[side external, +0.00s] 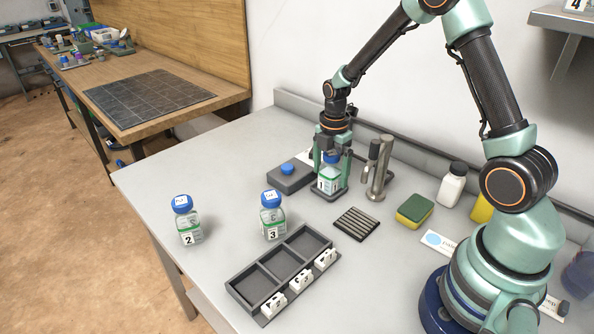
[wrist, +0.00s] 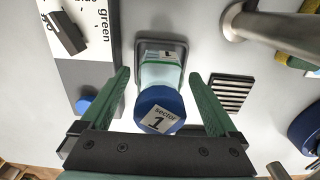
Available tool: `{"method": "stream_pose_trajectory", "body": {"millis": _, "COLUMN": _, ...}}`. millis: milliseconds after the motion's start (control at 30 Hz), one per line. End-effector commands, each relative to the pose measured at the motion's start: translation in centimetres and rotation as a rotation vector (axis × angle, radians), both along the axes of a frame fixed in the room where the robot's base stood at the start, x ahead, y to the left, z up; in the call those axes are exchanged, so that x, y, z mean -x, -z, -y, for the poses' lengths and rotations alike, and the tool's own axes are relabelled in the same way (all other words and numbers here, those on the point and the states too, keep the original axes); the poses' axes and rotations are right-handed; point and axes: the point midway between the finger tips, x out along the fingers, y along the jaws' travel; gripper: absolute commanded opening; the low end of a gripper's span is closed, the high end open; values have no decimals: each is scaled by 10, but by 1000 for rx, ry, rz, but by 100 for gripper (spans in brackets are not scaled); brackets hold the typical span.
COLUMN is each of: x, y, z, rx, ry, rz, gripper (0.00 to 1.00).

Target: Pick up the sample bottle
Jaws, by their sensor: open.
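A sample bottle (side external: 329,180) with a blue cap and a green-and-white label stands on a dark square base (wrist: 182,48) beside the metal tap. In the wrist view, the bottle's blue cap (wrist: 160,108) reads "sector 1". My gripper (wrist: 158,76) is open, with one green finger on each side of the bottle and a gap visible on both sides. In the side view, my gripper (side external: 331,160) reaches down around the bottle and partly hides it. Two similar bottles stand apart on the bench, one marked 2 (side external: 186,222) and one marked 3 (side external: 272,216).
The metal tap (side external: 379,170) stands close to the right of my gripper. A grey box with a blue button (side external: 288,172) is on the left. A three-compartment tray (side external: 238,290), a striped drain plate (side external: 357,224) and a sponge (side external: 415,210) lie in front.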

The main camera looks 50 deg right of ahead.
Motion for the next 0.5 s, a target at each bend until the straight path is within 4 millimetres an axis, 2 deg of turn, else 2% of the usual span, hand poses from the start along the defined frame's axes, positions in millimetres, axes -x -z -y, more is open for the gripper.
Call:
{"method": "stream_pose_trajectory", "body": {"millis": 200, "x": 0, "y": 1, "z": 0, "rx": 0, "ry": 0, "rz": 1, "gripper": 95}}
{"method": "stream_pose_trajectory", "body": {"millis": 233, "x": 0, "y": 1, "z": 0, "rx": 0, "ry": 0, "rz": 1, "gripper": 91}}
{"method": "stream_pose_trajectory", "body": {"millis": 367, "x": 0, "y": 1, "z": 0, "rx": 0, "ry": 0, "rz": 1, "gripper": 41}}
{"method": "stream_pose_trajectory", "body": {"millis": 400, "x": 0, "y": 1, "z": 0, "rx": 0, "ry": 0, "rz": 1, "gripper": 26}}
{"method": "stream_pose_trajectory", "body": {"millis": 467, "x": 0, "y": 1, "z": 0, "rx": 0, "ry": 0, "rz": 1, "gripper": 3}}
{"method": "stream_pose_trajectory", "body": {"millis": 500, "x": 0, "y": 1, "z": 0, "rx": 0, "ry": 0, "rz": 1, "gripper": 0}}
